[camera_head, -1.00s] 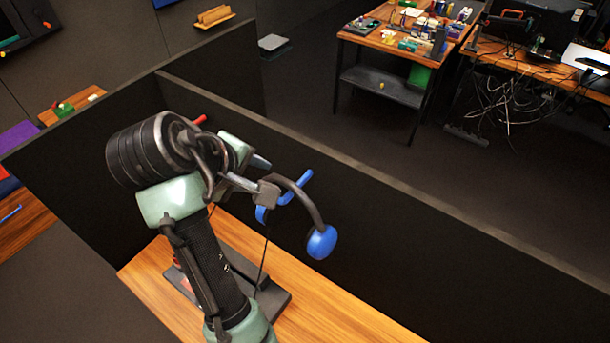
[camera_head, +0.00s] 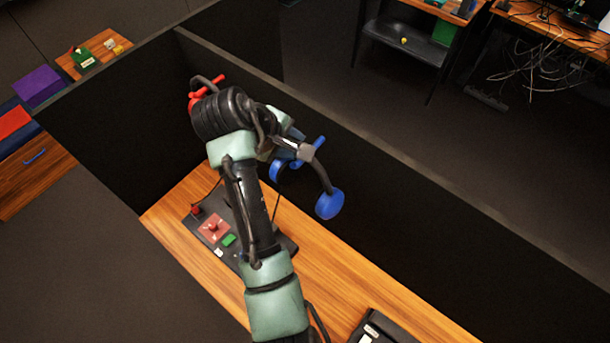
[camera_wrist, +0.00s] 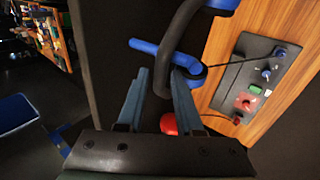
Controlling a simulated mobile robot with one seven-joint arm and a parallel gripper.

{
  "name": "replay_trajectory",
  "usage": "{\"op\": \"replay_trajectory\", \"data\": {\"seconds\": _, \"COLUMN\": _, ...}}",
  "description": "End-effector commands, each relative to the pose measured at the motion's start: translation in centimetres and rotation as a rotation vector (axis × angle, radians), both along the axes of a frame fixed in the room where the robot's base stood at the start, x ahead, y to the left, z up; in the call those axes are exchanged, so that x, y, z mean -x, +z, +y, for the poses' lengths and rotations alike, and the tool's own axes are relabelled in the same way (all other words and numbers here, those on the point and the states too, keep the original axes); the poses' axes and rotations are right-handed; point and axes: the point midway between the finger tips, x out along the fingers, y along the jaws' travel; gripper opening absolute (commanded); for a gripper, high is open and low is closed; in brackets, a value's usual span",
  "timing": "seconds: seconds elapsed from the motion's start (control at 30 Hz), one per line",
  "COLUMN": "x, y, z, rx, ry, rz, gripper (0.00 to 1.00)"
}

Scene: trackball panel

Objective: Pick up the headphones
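The headphones have a dark band and blue ear cushions, one of them the lower right cushion (camera_head: 330,204). They hang by a blue peg (camera_head: 318,146) on the dark partition. My gripper (camera_head: 298,150) is at the top of their band. In the wrist view, the band (camera_wrist: 162,78) passes between the two fingers of my gripper (camera_wrist: 159,88). The fingers are apart, with a gap visible beside the band; firm contact does not show. A thin cable runs from one cushion down to a panel.
The dark trackball panel (camera_head: 230,243) with red and green parts lies on the wooden desk (camera_head: 330,285) below. A red peg with a red item (camera_head: 197,98) is on the partition behind my arm. A black device (camera_head: 375,330) sits at the front edge.

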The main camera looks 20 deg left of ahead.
Motion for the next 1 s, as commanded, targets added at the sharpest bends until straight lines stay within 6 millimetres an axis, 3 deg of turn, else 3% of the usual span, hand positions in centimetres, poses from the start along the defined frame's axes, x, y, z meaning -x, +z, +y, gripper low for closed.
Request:
{"op": "replay_trajectory", "data": {"seconds": 0.3, "x": -1.8, "y": -3.1, "z": -1.0, "rx": 0.002, "ry": -0.002, "rz": 0.003, "gripper": 0.35}}
{"op": "replay_trajectory", "data": {"seconds": 0.63, "x": -2.0, "y": -3.7, "z": -1.0, "rx": 0.0, "ry": -0.001, "rz": 0.0, "gripper": 0.35}}
{"op": "replay_trajectory", "data": {"seconds": 0.83, "x": -2.0, "y": -3.7, "z": -1.0, "rx": 0.0, "ry": -0.001, "rz": 0.001, "gripper": 0.0}}
{"op": "replay_trajectory", "data": {"seconds": 1.0, "x": -2.0, "y": -3.7, "z": -1.0, "rx": 0.0, "ry": -0.001, "rz": 0.001, "gripper": 0.0}}
